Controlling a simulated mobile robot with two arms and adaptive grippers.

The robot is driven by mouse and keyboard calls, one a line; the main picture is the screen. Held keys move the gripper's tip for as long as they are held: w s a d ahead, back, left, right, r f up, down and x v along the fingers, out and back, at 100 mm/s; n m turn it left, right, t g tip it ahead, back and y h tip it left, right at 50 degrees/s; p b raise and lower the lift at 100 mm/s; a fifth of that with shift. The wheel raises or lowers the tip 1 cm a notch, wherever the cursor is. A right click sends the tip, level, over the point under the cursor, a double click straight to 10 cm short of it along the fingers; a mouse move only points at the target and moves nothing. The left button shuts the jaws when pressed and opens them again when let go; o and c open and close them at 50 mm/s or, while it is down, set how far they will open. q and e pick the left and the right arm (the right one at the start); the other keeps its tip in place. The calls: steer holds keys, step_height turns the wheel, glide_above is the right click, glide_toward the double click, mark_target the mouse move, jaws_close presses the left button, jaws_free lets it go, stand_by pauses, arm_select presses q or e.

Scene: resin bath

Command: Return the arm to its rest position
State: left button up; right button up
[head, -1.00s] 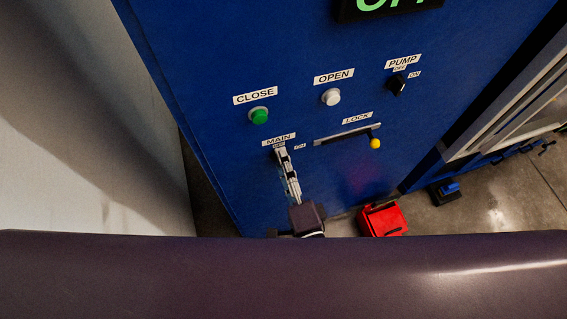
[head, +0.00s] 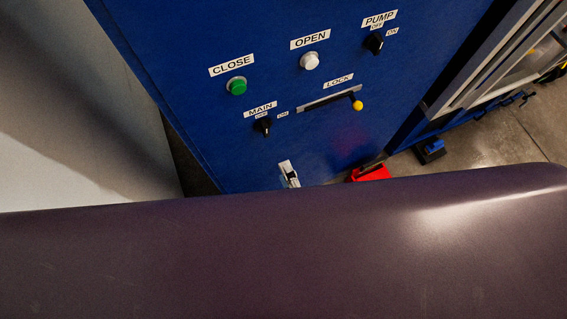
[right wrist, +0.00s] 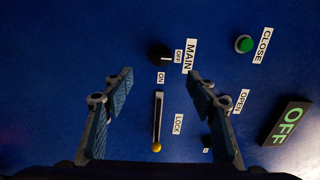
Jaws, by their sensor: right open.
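My right gripper (head: 289,173) shows only by its tip in the head view, below the MAIN knob and just above my own dark arm part, which hides the rest. In the right wrist view its two fingers (right wrist: 160,86) stand wide apart with nothing between them, facing the blue panel (right wrist: 60,40). The black MAIN knob (head: 262,126) is clear of the gripper; it also shows in the right wrist view (right wrist: 160,54). My left gripper is not in view.
The blue panel (head: 200,130) carries a green CLOSE button (head: 236,86), a white OPEN button (head: 309,61), a PUMP knob (head: 374,42) and a LOCK lever with a yellow end (head: 357,105). A red object (head: 371,173) and a blue-black pedal-like object (head: 430,151) are on the floor at right.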

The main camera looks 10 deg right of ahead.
stand_by(0.5)
steer(key=s+d+f+n+g, duration=0.15)
steer(key=f+n, duration=0.25)
steer(key=f, duration=0.6)
steer(key=d+f+n+g+h, duration=0.1)
steer(key=d+f+n+g, duration=0.2)
steer(key=f, duration=0.6)
steer(key=s+d+f+n+g, duration=0.1)
steer(key=d+f+n+g, duration=0.2)
steer(key=f, duration=0.7)
steer(key=s+d+f+n+g+h+b, duration=0.1)
steer(key=s+d+f+n+g+h, duration=0.1)
steer(key=s+d+f, duration=0.4)
steer(key=s+d+f+n+g+h, duration=0.2)
steer(key=s+d+f+n+g, duration=0.2)
steer(key=s+f, duration=0.8)
steer(key=s+d+g, duration=0.1)
steer(key=d+g, duration=0.1)
steer(key=shift+d+f+n+g+h+b, duration=0.15)
steer(key=shift+f+n+g+h+b, duration=0.15)
steer(key=shift+f+g+b, duration=0.05)
